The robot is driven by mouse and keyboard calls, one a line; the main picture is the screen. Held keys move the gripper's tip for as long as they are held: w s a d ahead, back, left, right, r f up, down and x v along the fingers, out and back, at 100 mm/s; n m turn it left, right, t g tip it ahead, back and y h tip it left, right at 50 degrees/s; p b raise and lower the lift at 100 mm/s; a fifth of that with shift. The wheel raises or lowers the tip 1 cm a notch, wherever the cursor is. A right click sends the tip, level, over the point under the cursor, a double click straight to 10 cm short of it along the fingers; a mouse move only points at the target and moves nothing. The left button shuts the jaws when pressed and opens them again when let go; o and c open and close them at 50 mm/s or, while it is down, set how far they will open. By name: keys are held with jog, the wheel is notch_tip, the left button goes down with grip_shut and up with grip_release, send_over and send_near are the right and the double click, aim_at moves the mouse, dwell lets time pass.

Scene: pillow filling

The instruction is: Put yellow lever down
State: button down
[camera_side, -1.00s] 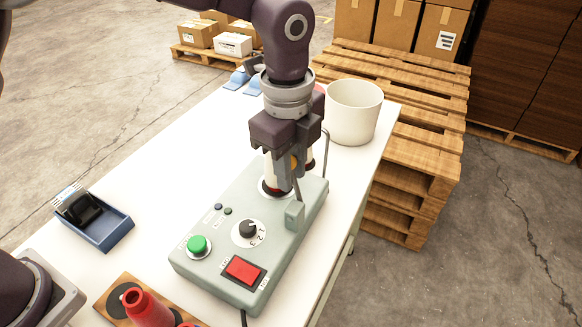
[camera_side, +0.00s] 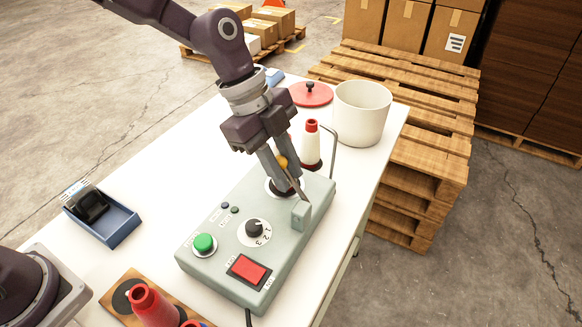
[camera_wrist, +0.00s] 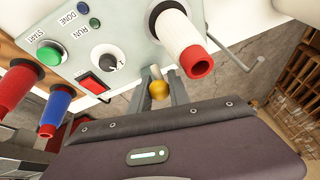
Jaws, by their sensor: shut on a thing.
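The yellow lever's round knob (camera_side: 281,162) shows between my fingers in the side view, and in the wrist view (camera_wrist: 158,90). My gripper (camera_side: 284,172) is shut on it, tilted over the right part of the grey-green control box (camera_side: 215,255). A thin rod runs from the knob down toward a small block (camera_side: 300,214) on the box's right edge. The fingers hide part of the rod. In the wrist view, my gripper (camera_wrist: 160,98) has a finger on each side of the knob.
A white spool with a red top (camera_side: 312,145) stands close behind my gripper, by a bent metal rod (camera_side: 333,150). A white bin (camera_side: 362,112) and a red lid (camera_side: 310,95) lie farther back. Red and blue spools (camera_wrist: 58,105) stand near the front.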

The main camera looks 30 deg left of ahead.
jog(key=shift+a, duration=0.1)
jog(key=c, duration=1.2)
grip_release()
jog(key=shift+c, duration=0.2)
